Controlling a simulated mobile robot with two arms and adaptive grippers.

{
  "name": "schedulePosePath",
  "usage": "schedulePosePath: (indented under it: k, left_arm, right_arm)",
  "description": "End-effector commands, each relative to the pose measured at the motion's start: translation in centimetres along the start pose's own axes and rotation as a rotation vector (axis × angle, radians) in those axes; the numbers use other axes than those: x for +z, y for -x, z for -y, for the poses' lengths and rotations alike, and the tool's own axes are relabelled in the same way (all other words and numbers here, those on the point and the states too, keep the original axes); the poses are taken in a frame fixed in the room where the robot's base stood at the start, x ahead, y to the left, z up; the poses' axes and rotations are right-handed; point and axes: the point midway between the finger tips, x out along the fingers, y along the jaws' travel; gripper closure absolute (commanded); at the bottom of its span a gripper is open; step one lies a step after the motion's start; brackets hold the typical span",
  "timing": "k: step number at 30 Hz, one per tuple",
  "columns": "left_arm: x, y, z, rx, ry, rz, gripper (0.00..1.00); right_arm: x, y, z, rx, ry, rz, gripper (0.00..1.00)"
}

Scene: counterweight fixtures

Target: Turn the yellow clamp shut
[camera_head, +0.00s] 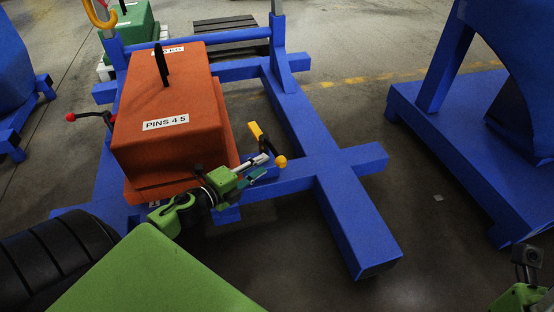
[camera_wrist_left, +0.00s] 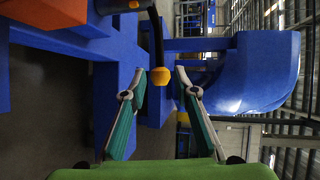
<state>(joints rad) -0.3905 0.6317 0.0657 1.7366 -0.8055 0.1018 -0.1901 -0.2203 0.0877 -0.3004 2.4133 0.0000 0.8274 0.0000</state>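The yellow clamp shows in the head view as a yellow bar (camera_head: 256,131) with a black lever ending in a round yellow knob (camera_head: 281,162). It sits on the blue frame, right of the orange weight. My left gripper (camera_head: 264,167) is beside the knob. In the left wrist view, the open fingers (camera_wrist_left: 161,74) stand on both sides of the yellow knob (camera_wrist_left: 160,77), with gaps visible on each side. I cannot tell how deep the knob lies between them. Of my right arm, only a green part and a camera (camera_head: 527,256) show at the lower right; its fingers are hidden.
The orange weight (camera_head: 166,110), labelled "PINS 4 5", rests on the blue frame (camera_head: 352,205). A red-knobbed lever (camera_head: 71,117) is on its left side. Another blue fixture (camera_head: 440,120) stands at the right.

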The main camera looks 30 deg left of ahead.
Motion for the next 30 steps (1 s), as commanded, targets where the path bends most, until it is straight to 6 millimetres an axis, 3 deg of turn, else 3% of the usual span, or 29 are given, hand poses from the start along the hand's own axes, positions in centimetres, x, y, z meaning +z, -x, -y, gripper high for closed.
schedulePosePath:
  k: [6, 12, 18, 27, 30]
  left_arm:
    - [0.1, -4.4, -0.2, -0.002, -0.001, 0.000, 0.72]
    - [0.1, -7.1, -0.2, 0.000, 0.001, 0.001, 0.72]
    - [0.1, -8.2, -0.1, 0.002, 0.002, 0.003, 0.72]
    - [0.1, -8.3, -0.1, 0.002, 0.002, 0.002, 0.72]
    - [0.1, -8.3, -0.1, 0.002, 0.002, 0.002, 0.98]
  right_arm:
    - [0.1, -0.3, 0.1, -0.015, 0.005, -0.037, 0.53]
    - [0.0, -0.7, 0.2, -0.024, 0.008, -0.058, 0.53]
    - [0.0, -1.0, 0.2, -0.028, 0.009, -0.066, 0.53]
    - [0.0, -1.1, 0.2, -0.029, 0.009, -0.065, 0.53]
    - [0.0, -1.1, 0.2, -0.029, 0.009, -0.065, 0.53]
